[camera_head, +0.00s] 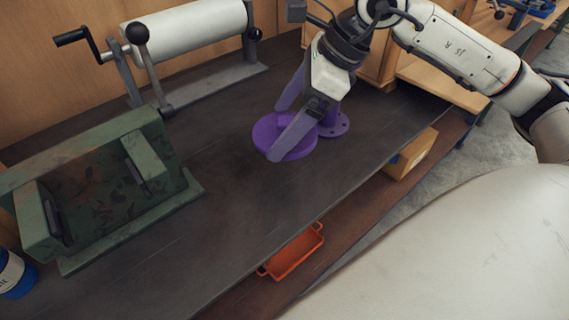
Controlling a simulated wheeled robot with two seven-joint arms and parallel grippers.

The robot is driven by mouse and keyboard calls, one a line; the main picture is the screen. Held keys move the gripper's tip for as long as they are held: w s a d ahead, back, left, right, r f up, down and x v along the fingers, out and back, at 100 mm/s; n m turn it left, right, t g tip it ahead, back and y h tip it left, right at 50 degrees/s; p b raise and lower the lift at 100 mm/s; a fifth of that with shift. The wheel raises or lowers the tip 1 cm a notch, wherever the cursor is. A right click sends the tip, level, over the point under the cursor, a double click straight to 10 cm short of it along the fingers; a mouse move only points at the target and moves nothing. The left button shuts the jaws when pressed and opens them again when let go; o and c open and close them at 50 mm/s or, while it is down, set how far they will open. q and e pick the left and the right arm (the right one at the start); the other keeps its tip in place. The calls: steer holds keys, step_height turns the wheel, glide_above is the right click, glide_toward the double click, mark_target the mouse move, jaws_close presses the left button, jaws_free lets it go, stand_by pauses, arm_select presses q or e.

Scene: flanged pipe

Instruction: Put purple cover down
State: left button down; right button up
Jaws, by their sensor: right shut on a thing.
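The purple cover (267,136) is a round, shallow disc at the middle of the dark workbench. My right gripper (282,131) comes down from the upper right and is shut on the cover, with its long grey-purple fingers at the disc. The cover looks low over the bench top; I cannot tell whether it touches it. A purple flanged pipe (338,125) stands on the bench just right of the cover, partly hidden behind the gripper. Its round flange with bolt holes shows at its base. My left gripper is not in view.
A green metal machine (160,150) stands on the bench at left, with a blue can (14,275) beside it. A white roller with a crank (190,30) is at the back. An orange tray (292,252) and a cardboard box (412,154) sit below the bench edge. The front bench is clear.

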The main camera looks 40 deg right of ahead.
mark_target(316, 133)
step_height(316, 133, down, 10)
steer(key=shift+r, duration=0.15)
steer(key=o, duration=0.7)
steer(key=shift+o, duration=0.2)
steer(key=shift+r, duration=0.1)
steer(key=b+v, duration=0.1)
steer(key=v, duration=1)
steer(key=shift+w+d, duration=0.1)
steer(key=shift+s+d+r, duration=0.1)
steer(key=shift+s+r, duration=0.1)
steer(key=shift+r, duration=0.3)
